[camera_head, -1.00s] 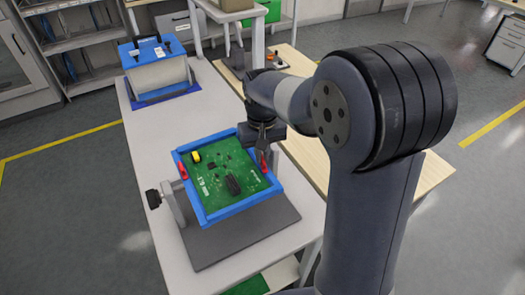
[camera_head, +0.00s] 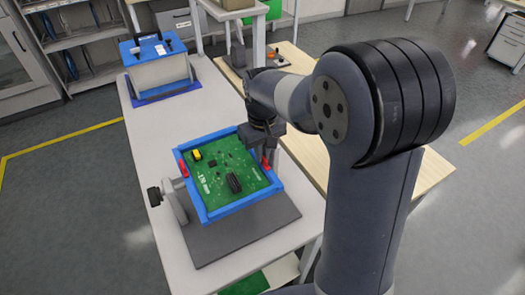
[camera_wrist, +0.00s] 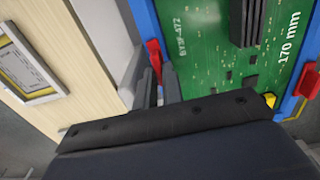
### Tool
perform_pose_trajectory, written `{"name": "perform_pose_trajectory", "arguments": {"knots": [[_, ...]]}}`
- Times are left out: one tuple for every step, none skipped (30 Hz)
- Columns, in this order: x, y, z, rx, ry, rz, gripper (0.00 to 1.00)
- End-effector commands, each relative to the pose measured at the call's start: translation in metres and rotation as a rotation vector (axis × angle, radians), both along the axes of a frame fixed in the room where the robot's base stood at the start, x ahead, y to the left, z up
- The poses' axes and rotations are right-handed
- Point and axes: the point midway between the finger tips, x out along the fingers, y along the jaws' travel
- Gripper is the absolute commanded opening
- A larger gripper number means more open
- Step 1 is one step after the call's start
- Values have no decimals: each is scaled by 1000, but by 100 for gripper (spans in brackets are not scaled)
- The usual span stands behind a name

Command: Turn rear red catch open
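A green circuit board (camera_head: 222,172) sits in a blue frame (camera_head: 205,213) held by a grey stand. One red catch (camera_head: 265,163) is on the frame's right side, partly hidden by my gripper; another red catch (camera_head: 183,168) is on the left side. My gripper (camera_head: 268,150) points down at the right-hand catch. In the wrist view the fingers of my gripper (camera_wrist: 158,80) are a little apart, with the near red catch (camera_wrist: 154,52) at their tips. I cannot tell whether they touch it. The far catch (camera_wrist: 305,85) shows at the right edge.
The stand has a dark base plate (camera_head: 250,235) and a black knob (camera_head: 154,197) at left. A blue-and-white box (camera_head: 158,72) stands at the table's far end. A wooden table (camera_head: 310,150) is on the right. The white tabletop (camera_head: 150,130) is clear between box and stand.

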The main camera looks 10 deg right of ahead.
Motion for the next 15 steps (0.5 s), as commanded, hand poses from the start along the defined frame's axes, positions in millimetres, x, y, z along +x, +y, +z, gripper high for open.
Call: {"name": "perform_pose_trajectory", "arguments": {"knots": [[0, 0, 0, 0, -1, 1, 12], [0, 0, 0, 0, -1, 1, 15], [0, 0, 0, 0, -1, 1, 18], [0, 0, 0, 0, -1, 1, 20], [0, 0, 0, 0, -1, 0, 23], [0, 0, 0, 0, -1, 0, 26], [0, 0, 0, 0, -1, 0, 29], [0, 0, 0, 0, -1, 0, 30], [0, 0, 0, 0, -1, 0, 30], [0, 0, 0, 0, -1, 0, 30], [0, 0, 0, 0, 0, 0, 30], [0, 0, 0, 0, 0, 0, 30], [0, 0, 0, 0, 0, 0, 30], [0, 0, 0, 0, 0, 0, 30], [0, 0, 1, 0, -1, -1, 30]]}}
